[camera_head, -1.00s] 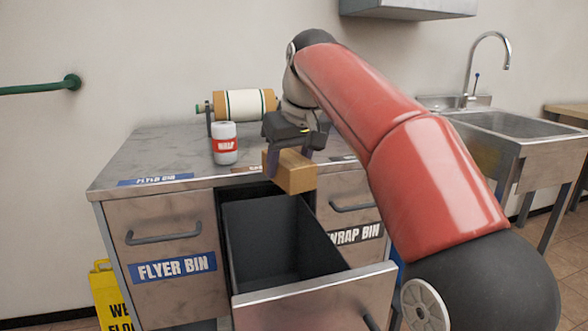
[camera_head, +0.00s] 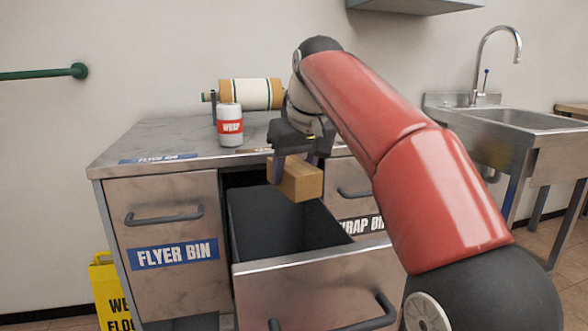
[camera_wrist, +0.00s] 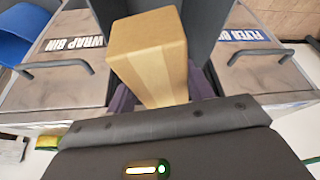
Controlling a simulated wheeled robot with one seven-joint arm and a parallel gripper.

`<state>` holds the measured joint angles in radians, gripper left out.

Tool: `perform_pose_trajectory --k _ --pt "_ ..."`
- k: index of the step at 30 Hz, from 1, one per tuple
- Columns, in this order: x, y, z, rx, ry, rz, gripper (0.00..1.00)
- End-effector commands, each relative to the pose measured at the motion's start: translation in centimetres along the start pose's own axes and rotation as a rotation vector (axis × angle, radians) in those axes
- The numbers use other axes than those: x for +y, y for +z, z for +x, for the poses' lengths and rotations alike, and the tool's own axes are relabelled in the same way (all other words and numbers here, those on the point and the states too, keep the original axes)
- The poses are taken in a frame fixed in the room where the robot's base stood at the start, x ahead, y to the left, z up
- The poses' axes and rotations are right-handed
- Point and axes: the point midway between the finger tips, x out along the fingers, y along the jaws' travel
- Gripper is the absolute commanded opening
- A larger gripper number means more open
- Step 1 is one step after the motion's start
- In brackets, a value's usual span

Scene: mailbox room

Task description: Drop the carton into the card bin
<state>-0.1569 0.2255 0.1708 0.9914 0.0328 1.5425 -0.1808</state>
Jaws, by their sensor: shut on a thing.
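The carton (camera_head: 297,181) is a small tan-brown box. My gripper (camera_head: 292,170) is shut on it and holds it above the open middle drawer (camera_head: 246,251), near the drawer's back end. The drawer is dark inside and has a steel front; the part of it that I see is empty. No label shows on it, so I cannot read whether it is the card bin. In the wrist view the carton (camera_wrist: 148,58) sits between the purple fingers, with the dark drawer wall (camera_wrist: 201,22) beside it.
The closed FLYER BIN drawer (camera_head: 165,215) is left of the open one, and the WRAP BIN drawer (camera_head: 350,192) is right, partly behind my arm. A yellow floor sign (camera_head: 107,290) stands at lower left.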

Motion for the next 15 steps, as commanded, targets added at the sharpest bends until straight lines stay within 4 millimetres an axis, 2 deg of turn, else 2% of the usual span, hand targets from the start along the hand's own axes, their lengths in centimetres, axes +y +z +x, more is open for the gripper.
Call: perform_pose_trajectory --k 1,6,15 --pt "0.00 -0.01 -0.03 0.000 0.000 0.000 0.55" --pt "0.01 -0.01 -0.02 0.000 0.000 0.000 0.77" --pt "0.01 -0.03 -0.24 0.000 0.000 0.000 0.78"
